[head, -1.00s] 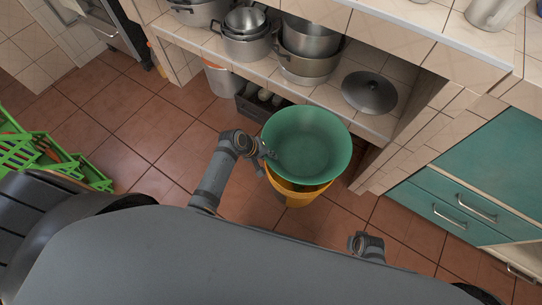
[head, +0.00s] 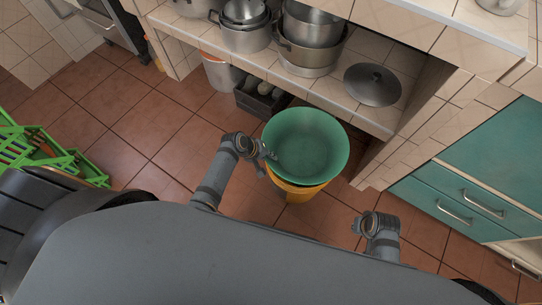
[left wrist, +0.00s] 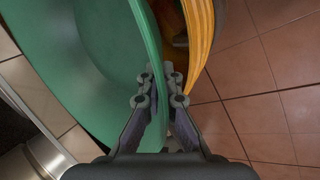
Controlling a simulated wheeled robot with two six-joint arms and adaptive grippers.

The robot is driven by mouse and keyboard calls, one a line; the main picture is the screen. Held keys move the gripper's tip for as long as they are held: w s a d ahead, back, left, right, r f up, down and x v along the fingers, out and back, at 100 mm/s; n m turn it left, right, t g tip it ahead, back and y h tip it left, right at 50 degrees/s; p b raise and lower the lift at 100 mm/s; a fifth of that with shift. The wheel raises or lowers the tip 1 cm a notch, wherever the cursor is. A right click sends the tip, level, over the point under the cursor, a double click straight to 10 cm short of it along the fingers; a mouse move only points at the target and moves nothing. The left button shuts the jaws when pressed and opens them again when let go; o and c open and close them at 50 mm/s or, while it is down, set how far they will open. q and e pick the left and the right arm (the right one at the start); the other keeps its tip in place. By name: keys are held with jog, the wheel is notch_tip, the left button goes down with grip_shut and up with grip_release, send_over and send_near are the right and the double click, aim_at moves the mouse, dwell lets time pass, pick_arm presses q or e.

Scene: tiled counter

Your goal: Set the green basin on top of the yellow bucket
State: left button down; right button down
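The green basin (head: 306,146) is above the yellow bucket (head: 298,190) and hides most of its opening. In the left wrist view the basin (left wrist: 70,60) fills the left side, with the bucket (left wrist: 199,35) beyond its rim. My left gripper (head: 268,155) is at the basin's left rim. Its two fingers (left wrist: 160,92) close on either side of the rim wall. Whether the basin touches the bucket is hard to tell. My right gripper (head: 358,226) is low at the right, away from both, and its fingers do not show clearly.
A tiled shelf with steel pots (head: 310,45) and a dark lid (head: 372,85) is behind the basin. A dark crate (head: 246,103) and a white bin (head: 222,73) stand under it. Green crates (head: 40,155) are at the left, teal drawers (head: 455,200) at the right. Tiled floor is open at left.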

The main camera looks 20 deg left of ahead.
pick_arm(q)
jog(key=shift+r, duration=0.1)
dwell(0.5)
jog(key=shift+p, duration=0.5)
jog(key=shift+f+b, duration=0.6)
jog(key=shift+f, duration=0.3)
jog(key=c, duration=1.5)
grip_release()
jog(key=shift+s, duration=0.1)
jog(key=shift+o, duration=0.3)
jog(key=shift+f, duration=0.15)
jog(key=shift+s, duration=0.1)
